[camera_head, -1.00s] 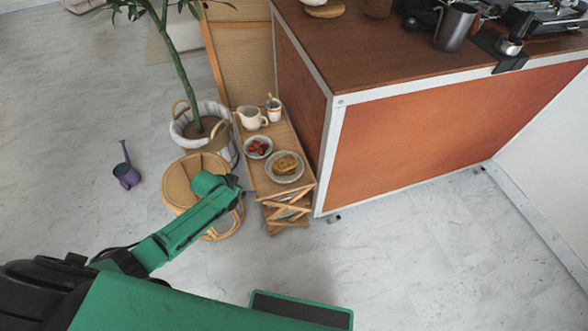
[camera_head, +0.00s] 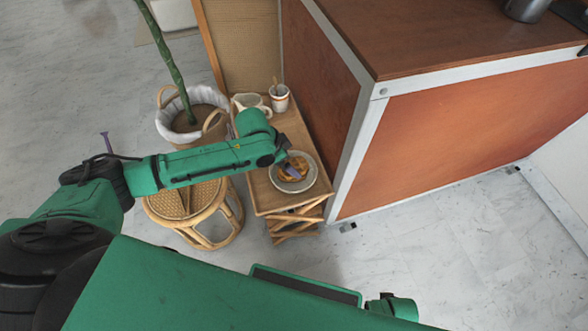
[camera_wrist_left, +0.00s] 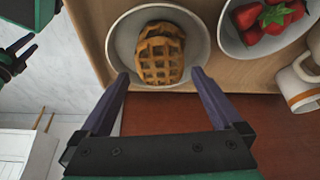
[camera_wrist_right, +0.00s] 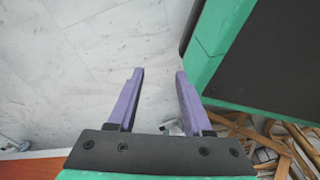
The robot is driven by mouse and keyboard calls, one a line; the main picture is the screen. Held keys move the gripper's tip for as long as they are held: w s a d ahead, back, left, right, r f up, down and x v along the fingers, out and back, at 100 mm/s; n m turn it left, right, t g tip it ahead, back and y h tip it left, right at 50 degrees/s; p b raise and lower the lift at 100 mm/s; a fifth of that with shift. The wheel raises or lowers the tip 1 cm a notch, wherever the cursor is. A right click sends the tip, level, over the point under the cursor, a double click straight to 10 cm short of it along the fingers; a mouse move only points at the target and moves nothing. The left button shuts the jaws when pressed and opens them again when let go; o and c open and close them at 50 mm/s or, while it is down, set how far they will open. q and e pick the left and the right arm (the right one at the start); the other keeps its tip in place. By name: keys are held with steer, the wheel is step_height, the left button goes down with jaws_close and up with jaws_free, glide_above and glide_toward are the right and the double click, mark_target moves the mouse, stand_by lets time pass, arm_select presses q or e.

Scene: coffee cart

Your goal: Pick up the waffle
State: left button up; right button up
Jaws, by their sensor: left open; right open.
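The waffle lies in a round grey-white bowl on a small wooden side table; in the left wrist view the waffle (camera_wrist_left: 160,55) looks like two golden pieces overlapping, and the bowl (camera_wrist_left: 198,30) surrounds it. In the head view the waffle (camera_head: 291,172) is partly covered by my left gripper (camera_head: 290,168), which is over the bowl (camera_head: 312,178). In the left wrist view my left gripper (camera_wrist_left: 155,78) is open and empty, its fingertips at the bowl's near rim. My right gripper (camera_wrist_right: 157,75) is open and empty over floor.
A bowl of strawberries (camera_wrist_left: 265,25) and a cup (camera_wrist_left: 300,82) stand beside the waffle bowl.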

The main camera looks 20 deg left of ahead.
mark_target(294, 166)
arm_select(q)
steer(key=x, duration=0.3)
steer(key=shift+b, duration=0.3)
arm_select(e)
steer(key=shift+w+a+r, duration=0.1)
steer(key=shift+w+r, duration=0.1)
steer(key=shift+w, duration=0.3)
steer(key=shift+w+a+r, duration=0.1)
steer(key=shift+w+r, duration=0.1)
steer(key=shift+w, duration=0.25)
arm_select(q)
steer(key=shift+f+p, duration=0.2)
steer(key=shift+p, duration=0.1)
arm_select(e)
steer(key=shift+r, duration=0.2)
arm_select(q)
steer(key=c, duration=1.2)
